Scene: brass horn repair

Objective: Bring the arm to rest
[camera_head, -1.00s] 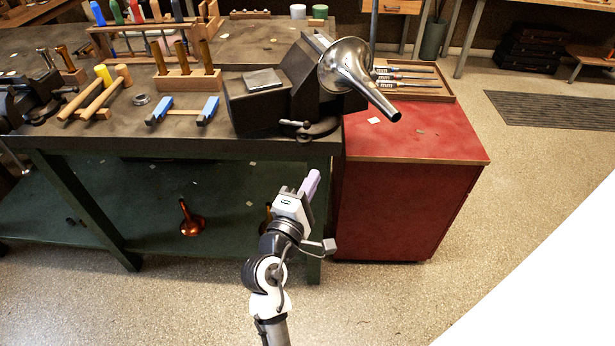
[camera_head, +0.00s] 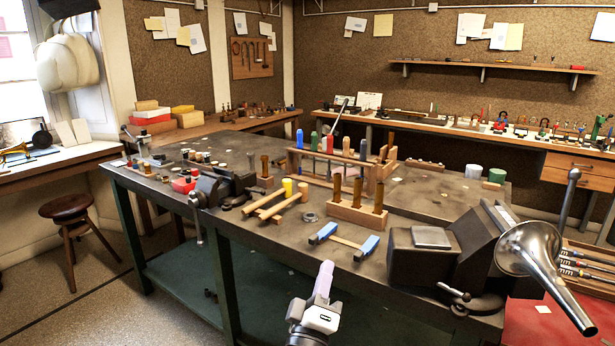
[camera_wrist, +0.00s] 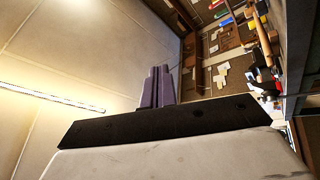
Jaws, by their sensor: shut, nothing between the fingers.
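My gripper (camera_head: 325,279) shows at the bottom centre of the head view, pointing up in front of the workbench's front edge. Its purple fingers are together with nothing between them. In the wrist view the purple fingers (camera_wrist: 158,88) stand side by side, closed and empty, against the ceiling and upper wall. Most of my arm is out of the head view, below its lower edge.
The workbench (camera_head: 400,200) is just beyond my gripper. Blue-ended wooden bar (camera_head: 343,240), mallets (camera_head: 268,203) and a dark vise (camera_head: 440,262) lie near its front edge. A silver horn bell (camera_head: 530,247) juts out at right. A stool (camera_head: 68,212) stands far left.

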